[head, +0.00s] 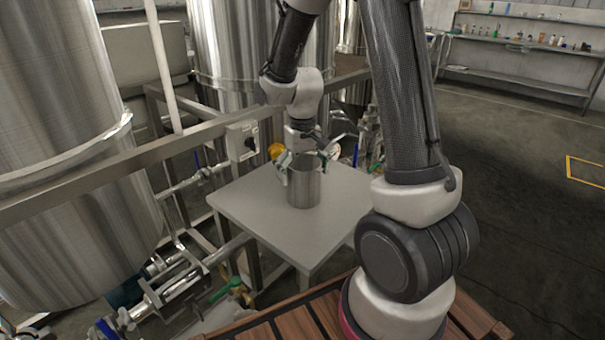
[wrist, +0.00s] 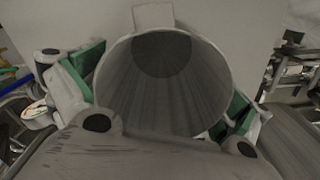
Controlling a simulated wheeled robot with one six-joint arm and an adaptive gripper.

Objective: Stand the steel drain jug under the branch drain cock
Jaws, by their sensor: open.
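The steel jug (head: 304,187) stands upright on a grey table (head: 245,207) in the head view. In the wrist view I look into its open mouth, and the jug (wrist: 165,95) looks empty. My gripper (head: 303,165) is at the jug's upper part, with one finger on either side. The green-padded fingers (wrist: 160,100) flank the jug in the wrist view and are open. I cannot tell whether either pad touches the wall. I cannot tell which of the fittings among the pipes is the branch drain cock.
Large steel tanks (head: 60,130) stand at the left and back, with frame rails and pipework below. A green-handled valve (head: 228,288) sits low at the left. A wooden slatted surface (head: 300,322) is in front. Open floor (head: 510,200) lies at the right.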

